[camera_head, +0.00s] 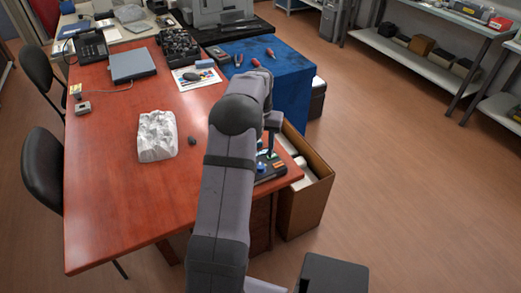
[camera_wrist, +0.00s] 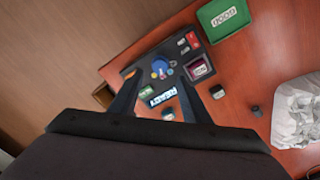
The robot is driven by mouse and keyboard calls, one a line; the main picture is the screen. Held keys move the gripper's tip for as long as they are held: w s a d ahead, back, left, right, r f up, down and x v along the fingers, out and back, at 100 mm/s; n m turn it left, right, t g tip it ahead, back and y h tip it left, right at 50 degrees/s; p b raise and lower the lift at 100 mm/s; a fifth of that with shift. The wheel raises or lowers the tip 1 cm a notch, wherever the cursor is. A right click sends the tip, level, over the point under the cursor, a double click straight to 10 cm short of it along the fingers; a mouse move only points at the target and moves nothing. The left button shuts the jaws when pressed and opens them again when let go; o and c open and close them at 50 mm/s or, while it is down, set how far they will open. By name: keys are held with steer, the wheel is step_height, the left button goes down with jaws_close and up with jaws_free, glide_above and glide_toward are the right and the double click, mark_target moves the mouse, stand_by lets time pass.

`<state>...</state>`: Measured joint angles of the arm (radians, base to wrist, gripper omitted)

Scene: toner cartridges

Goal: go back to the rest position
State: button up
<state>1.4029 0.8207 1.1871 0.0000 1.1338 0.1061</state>
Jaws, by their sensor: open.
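My gripper (camera_wrist: 158,82) is open, with its two dark fingers apart and nothing seen between them. It hangs over the front right corner of the red-brown table (camera_head: 110,200), above a black panel (camera_wrist: 178,45). The panel carries a blue round part, a red part and a dark red square part (camera_wrist: 200,68). A label reading REJECT (camera_wrist: 158,95) and a green label show between the fingers. In the head view my arm hides the fingers and much of the panel.
A crumpled white bundle (camera_head: 157,135) lies on the table beside a small dark object (camera_head: 192,141). A green tray marked GOOD (camera_wrist: 224,22) is at the table edge. An open cardboard box (camera_head: 308,205) stands right of the table. A blue-covered table (camera_head: 290,85) holds tools.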

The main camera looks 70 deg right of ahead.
steer(key=w+a+r+n+p, duration=0.1)
steer(key=w+a+r+n, duration=0.25)
steer(key=w+a, duration=0.7)
steer(key=w+a+r+n+p, duration=0.15)
steer(key=w+a+n, duration=0.25)
steer(key=w+a, duration=0.7)
steer(key=a+n, duration=0.4)
steer(key=a, duration=1.3)
steer(key=s+a+n, duration=0.5)
steer(key=s+a, duration=0.3)
steer(key=a, duration=0.5)
steer(key=shift+s+a+f+n+p, duration=0.2)
steer(key=shift+a+n+p, duration=0.15)
steer(key=shift+a, duration=0.05)
